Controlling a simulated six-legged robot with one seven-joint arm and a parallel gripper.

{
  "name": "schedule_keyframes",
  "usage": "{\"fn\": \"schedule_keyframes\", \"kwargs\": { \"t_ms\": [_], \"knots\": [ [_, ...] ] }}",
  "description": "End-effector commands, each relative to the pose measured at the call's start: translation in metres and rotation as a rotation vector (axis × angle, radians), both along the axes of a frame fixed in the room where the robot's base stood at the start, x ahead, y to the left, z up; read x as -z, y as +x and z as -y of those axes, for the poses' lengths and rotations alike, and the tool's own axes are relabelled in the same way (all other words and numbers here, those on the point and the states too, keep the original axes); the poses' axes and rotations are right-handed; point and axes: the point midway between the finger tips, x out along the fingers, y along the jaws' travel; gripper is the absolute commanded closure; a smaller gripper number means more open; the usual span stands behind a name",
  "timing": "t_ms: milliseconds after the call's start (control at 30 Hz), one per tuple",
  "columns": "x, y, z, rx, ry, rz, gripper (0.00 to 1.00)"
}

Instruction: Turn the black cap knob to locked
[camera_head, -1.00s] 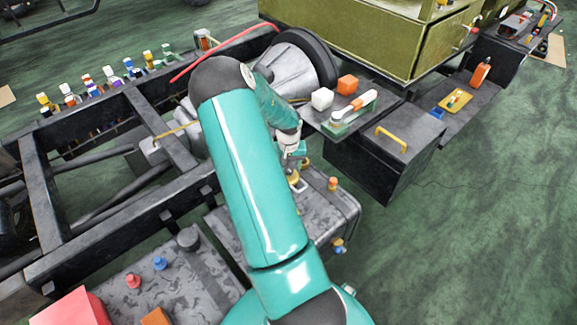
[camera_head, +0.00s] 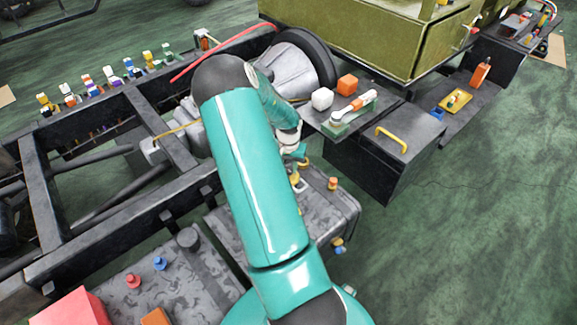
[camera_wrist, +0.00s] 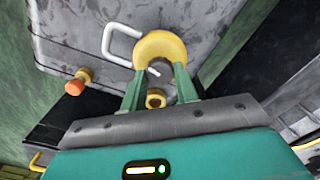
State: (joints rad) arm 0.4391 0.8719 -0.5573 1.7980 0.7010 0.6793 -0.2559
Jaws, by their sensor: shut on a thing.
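In the wrist view, the black cap knob (camera_wrist: 160,74) sits inside a yellow collar (camera_wrist: 160,45) on a grey tank (camera_wrist: 220,25). A white mark shows on the knob. My gripper (camera_wrist: 159,72) has its two green fingers on either side of the knob and is shut on it. A white wire loop (camera_wrist: 116,45) stands from the collar's left side. In the head view, my gripper (camera_head: 299,164) is over the grey tank (camera_head: 335,210), and my arm hides most of the knob.
An orange-tipped brass fitting (camera_head: 333,183) stands beside the collar on the tank. A black box with a yellow handle (camera_head: 392,140) is close on the right. Frame rails (camera_head: 110,245) run at left. Open green floor lies at right.

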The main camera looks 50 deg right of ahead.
Motion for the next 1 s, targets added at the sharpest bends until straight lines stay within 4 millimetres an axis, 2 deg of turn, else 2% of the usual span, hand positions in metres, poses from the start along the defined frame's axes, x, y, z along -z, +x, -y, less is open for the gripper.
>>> {"fn": "schedule_keyframes", "kwargs": {
  "t_ms": [1000],
  "knots": [
    [-0.0003,-0.0003,-0.0005,0.958,0.001,0.000,0.93]
  ]
}}
